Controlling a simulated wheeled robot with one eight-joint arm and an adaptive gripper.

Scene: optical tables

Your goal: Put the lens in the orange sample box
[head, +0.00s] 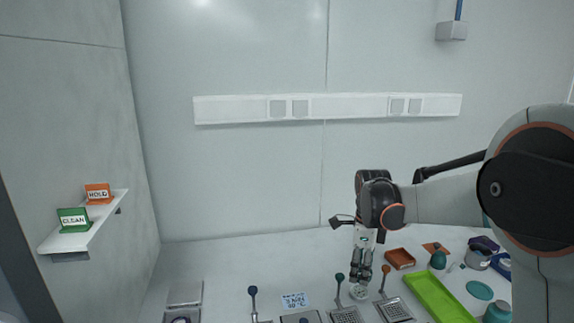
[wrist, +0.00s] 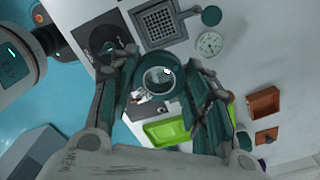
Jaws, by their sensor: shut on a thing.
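My gripper (head: 361,272) hangs above the bench in the head view, fingers pointing down. In the wrist view my gripper (wrist: 160,85) is shut on the lens (wrist: 160,79), a clear disc in a dark round mount between the fingers. The orange sample box (head: 400,258) is an open, orange-brown box on the bench, right of my gripper in the head view. In the wrist view the box (wrist: 264,103) lies right of the fingers, apart from them.
A bright green tray (head: 437,298) lies right of my gripper, in front of the orange box. Perforated plates with levers (head: 345,314) stand along the front. A round pale dial (head: 358,292) sits below my gripper. Teal bottles and a mug (head: 477,258) stand at the right.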

